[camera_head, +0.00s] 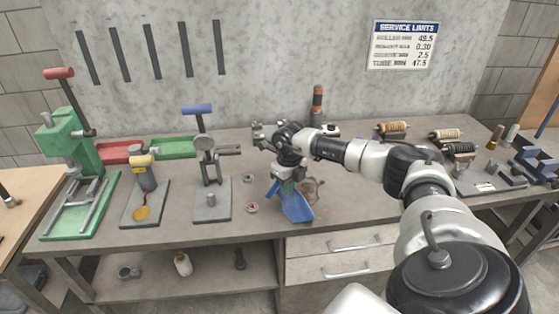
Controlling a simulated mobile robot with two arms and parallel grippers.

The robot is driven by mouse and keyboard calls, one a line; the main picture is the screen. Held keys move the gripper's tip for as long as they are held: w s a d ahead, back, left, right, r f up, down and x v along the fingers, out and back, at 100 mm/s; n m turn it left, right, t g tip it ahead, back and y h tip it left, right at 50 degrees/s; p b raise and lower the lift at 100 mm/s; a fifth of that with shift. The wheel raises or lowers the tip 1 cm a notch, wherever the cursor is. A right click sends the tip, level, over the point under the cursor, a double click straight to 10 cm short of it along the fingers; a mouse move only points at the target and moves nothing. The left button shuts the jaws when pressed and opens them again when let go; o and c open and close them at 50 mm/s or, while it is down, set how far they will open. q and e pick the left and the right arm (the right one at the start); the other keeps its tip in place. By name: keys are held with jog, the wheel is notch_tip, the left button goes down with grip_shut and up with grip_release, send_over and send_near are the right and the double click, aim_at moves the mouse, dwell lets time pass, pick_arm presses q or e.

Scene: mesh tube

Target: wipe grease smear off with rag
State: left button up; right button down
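A blue rag (294,205) hangs from my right gripper (288,174), which appears shut on its upper part. The rag's lower end is at or just above the bench top, near the front edge; contact is hard to tell. A brownish patch (313,188), possibly the grease smear, shows just right of and behind the rag, partly hidden by it. My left gripper is out of view.
A green press (66,150), a blue-handled fixture (207,165) and small rings (252,208) stand left of the rag. Red and green trays (175,147) lie behind. Spools (392,129) and fittings sit at the right. Drawers (340,266) are below the bench (350,208).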

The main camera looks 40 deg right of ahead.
notch_tip(320, 180, down, 8)
jog(key=b, duration=0.4)
jog(key=shift+r+b, duration=0.25)
jog(key=shift+b, duration=0.05)
jog(key=c, duration=1.7)
grip_release()
jog(key=shift+r, duration=0.1)
jog(key=o, duration=1.4)
